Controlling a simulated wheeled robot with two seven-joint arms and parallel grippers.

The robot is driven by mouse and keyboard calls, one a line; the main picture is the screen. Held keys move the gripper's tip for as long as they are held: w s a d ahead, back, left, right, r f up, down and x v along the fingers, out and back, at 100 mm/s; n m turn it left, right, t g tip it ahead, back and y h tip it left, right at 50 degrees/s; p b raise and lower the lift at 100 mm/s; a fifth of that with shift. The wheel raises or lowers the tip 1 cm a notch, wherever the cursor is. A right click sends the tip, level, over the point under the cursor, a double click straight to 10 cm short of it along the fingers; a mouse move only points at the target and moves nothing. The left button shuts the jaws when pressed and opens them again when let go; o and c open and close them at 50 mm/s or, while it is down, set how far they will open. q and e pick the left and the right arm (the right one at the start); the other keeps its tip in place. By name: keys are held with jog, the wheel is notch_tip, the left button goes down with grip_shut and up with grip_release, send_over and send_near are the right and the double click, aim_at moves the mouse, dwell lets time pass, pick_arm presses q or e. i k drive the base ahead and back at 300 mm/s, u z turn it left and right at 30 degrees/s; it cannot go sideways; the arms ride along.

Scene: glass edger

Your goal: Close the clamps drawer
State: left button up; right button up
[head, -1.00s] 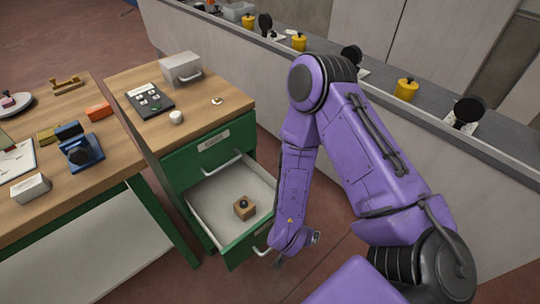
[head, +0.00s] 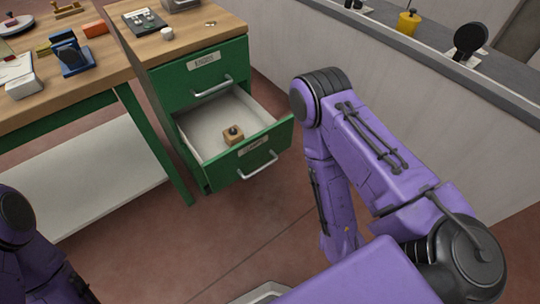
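The green cabinet (head: 167,103) stands at the upper middle with a wooden top. Its lower drawer (head: 263,144) is pulled out, with a grey bar handle (head: 259,167) and a label too small to read. A small wooden block with a dark knob (head: 233,135) lies inside it. The upper drawer (head: 190,79) is shut. My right arm hangs to the right of the open drawer, apart from it. Its gripper is hidden behind my own arm. My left arm shows at the lower left edge; its gripper is out of view.
A wooden workbench (head: 100,73) with a lower white shelf stands left of the cabinet, carrying a blue device (head: 72,59) and other items. A grey counter wall (head: 400,110) runs along the right. The floor in front of the drawer is clear.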

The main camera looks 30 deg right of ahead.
aim_at(201, 124)
jog(key=z, duration=0.65)
jog(key=i, duration=0.7)
jog(key=z, duration=0.1)
jog(key=k, duration=0.25)
jog(key=z, duration=0.1)
